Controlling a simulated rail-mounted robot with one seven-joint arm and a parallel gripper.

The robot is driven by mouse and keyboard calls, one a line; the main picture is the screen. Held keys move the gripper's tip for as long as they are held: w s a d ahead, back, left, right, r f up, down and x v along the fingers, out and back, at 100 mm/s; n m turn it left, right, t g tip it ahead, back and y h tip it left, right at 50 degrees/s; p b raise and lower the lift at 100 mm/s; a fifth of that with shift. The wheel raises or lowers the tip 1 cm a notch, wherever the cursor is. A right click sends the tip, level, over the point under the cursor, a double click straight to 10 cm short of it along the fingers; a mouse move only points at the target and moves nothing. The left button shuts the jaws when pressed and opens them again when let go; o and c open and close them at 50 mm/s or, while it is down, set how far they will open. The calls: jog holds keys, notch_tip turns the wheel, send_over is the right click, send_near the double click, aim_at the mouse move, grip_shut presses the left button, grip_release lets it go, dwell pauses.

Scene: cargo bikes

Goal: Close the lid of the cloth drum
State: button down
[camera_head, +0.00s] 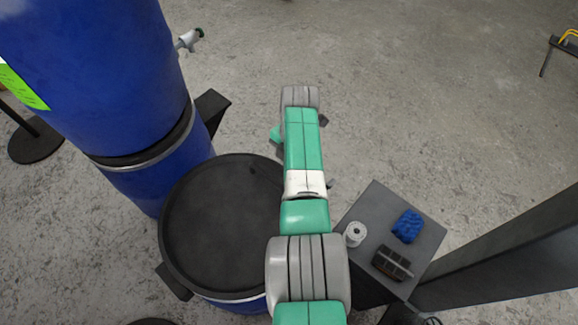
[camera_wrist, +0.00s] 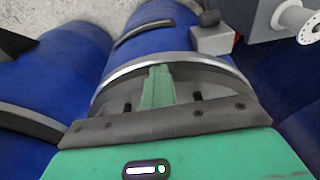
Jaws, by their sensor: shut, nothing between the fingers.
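A blue drum stands left of my arm in the head view, with a round black lid (camera_head: 222,228) over its top. The lid looks roughly flat; I cannot tell whether it is fully seated. A strip of the drum's blue side (camera_head: 243,306) shows below the lid. My gripper (camera_wrist: 158,86) shows in the wrist view with its green fingers shut and empty, in front of a blue drum (camera_wrist: 165,30) with a silver rim band. I cannot tell whether the fingers touch it. In the head view my arm mostly hides the gripper, beyond the lid's far right edge.
Stacked blue drums (camera_head: 100,75) with a tap stand at the left. A small grey table (camera_head: 375,205) to the right holds a white spool (camera_head: 355,234), a blue cloth (camera_head: 407,226) and a dark brush-like object (camera_head: 392,262). A dark beam (camera_head: 500,262) lies beyond.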

jog(key=shift+s+f, duration=0.1)
jog(key=shift+f, duration=0.75)
jog(key=shift+d+f+b, duration=0.1)
jog(key=shift+b, duration=0.2)
notch_tip(320, 180, up, 9)
jog(key=w+p, duration=0.1)
jog(key=p, duration=0.2)
jog(key=shift+d+r, duration=0.2)
jog(key=shift+d, duration=0.15)
jog(key=shift+w+r, duration=0.1)
jog(key=shift+r, duration=0.05)
